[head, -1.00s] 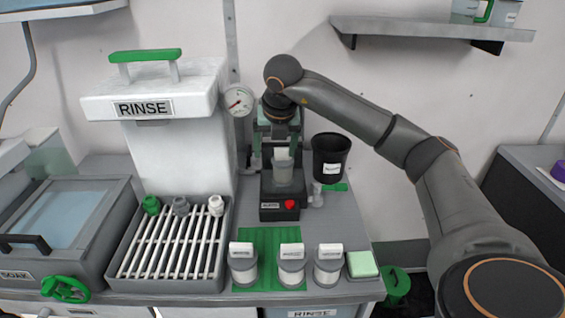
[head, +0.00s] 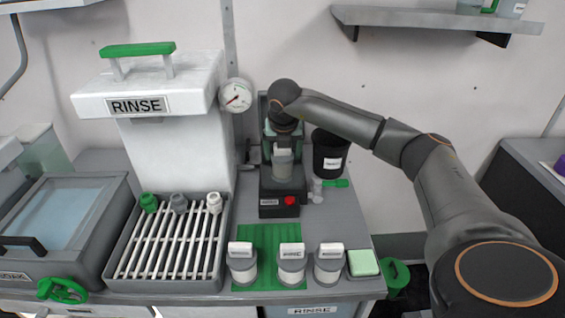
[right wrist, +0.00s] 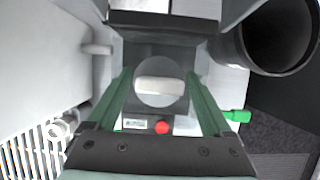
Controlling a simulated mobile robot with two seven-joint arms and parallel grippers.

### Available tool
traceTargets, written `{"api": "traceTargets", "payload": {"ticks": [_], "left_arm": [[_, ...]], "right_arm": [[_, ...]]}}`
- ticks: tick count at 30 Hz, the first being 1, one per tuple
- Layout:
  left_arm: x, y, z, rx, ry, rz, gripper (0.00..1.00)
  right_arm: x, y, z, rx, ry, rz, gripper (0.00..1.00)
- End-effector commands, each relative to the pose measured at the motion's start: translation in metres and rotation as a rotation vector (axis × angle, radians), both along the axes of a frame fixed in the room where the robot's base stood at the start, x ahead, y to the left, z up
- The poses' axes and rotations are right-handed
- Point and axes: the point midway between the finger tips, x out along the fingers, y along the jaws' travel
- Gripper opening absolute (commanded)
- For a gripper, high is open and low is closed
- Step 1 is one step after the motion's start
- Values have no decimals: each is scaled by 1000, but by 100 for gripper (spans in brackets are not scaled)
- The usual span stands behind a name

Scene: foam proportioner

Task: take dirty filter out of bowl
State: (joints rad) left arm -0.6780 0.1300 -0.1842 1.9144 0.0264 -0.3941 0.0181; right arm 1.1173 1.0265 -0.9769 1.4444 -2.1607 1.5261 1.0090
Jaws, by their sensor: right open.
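A grey cylindrical piece with a white tab on top (head: 283,171) stands in the black stand with a red button (head: 291,201). It also shows in the right wrist view, its white tab (right wrist: 160,86) on a round grey top. I cannot tell where the filter ends and the bowl begins. My right gripper (head: 283,146) points down over it. In the right wrist view my right gripper (right wrist: 161,86) is open, its green fingers on either side of the tab with gaps. My left gripper is not in view.
A black cup (head: 331,158) is close right of the stand; it shows in the right wrist view (right wrist: 275,38). Several tabbed jars (head: 291,268) stand along the front, some on a green mat (head: 268,240). A slatted rack (head: 168,245) and white RINSE unit (head: 160,160) are left.

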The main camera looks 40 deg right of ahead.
Motion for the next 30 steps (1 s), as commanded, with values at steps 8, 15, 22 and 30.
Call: {"api": "traceTargets", "payload": {"ticks": [8, 15, 22, 30], "left_arm": [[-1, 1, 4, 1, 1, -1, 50], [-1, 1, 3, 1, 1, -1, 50], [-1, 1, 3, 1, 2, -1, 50], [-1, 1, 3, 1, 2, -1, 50]], "right_arm": [[10, -7, -28, 0, 1, 1, 85], [10, -8, -29, 0, 0, 1, 83], [10, -8, -28, 0, 0, 1, 57], [10, -8, -28, 0, 0, 1, 26]]}}
